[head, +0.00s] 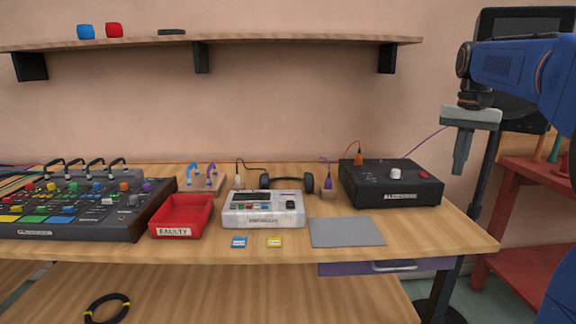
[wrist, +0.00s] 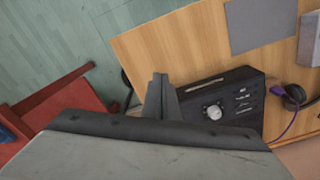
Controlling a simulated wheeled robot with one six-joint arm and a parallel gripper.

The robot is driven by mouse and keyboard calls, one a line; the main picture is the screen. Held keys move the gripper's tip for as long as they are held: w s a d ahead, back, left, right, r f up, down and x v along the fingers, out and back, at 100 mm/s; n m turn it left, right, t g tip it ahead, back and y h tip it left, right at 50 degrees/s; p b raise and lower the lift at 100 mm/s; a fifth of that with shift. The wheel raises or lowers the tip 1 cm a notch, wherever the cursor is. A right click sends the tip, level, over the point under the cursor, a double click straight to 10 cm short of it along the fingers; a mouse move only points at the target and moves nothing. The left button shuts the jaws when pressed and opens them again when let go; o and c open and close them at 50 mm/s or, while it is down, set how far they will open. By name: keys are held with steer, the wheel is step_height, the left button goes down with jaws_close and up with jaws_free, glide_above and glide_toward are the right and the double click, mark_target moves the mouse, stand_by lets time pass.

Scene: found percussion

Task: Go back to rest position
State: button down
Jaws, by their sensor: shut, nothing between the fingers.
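My gripper (head: 462,155) hangs at the right in the head view, pointing down. Its fingers are together with nothing between them. It is right of the table and of the black box with a white knob and red button (head: 391,183), apart from both. In the wrist view my closed fingers (wrist: 160,90) show above the floor and the table's end, with the black box (wrist: 243,105) to their right. My blue arm comes in from the right edge of the head view.
The wooden table (head: 440,232) holds a mixer (head: 75,208), a red FAULTY tray (head: 182,216), a white device (head: 263,209), headphones (head: 287,181) and a grey mat (head: 347,232). A dark screen on a stand (head: 520,30) and red shelving (head: 515,210) stand at the right.

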steer(key=s+a+f+n+t, duration=0.1)
steer(key=s+a+f, duration=0.35)
steer(key=s, duration=0.35)
steer(key=s+a+f+n+t, duration=0.1)
steer(key=s+a+f+n, duration=0.1)
steer(key=s+a+f, duration=0.35)
steer(key=s+a+f+n+t, duration=0.1)
steer(key=s+a+f, duration=0.1)
steer(key=s+f, duration=0.4)
steer(key=s+a+f+n+t, duration=0.1)
steer(key=s+a+f, duration=0.2)
steer(key=s+f, duration=0.4)
steer(key=s, duration=0.3)
steer(key=shift+f+t, duration=0.25)
steer(key=shift+t, duration=0.05)
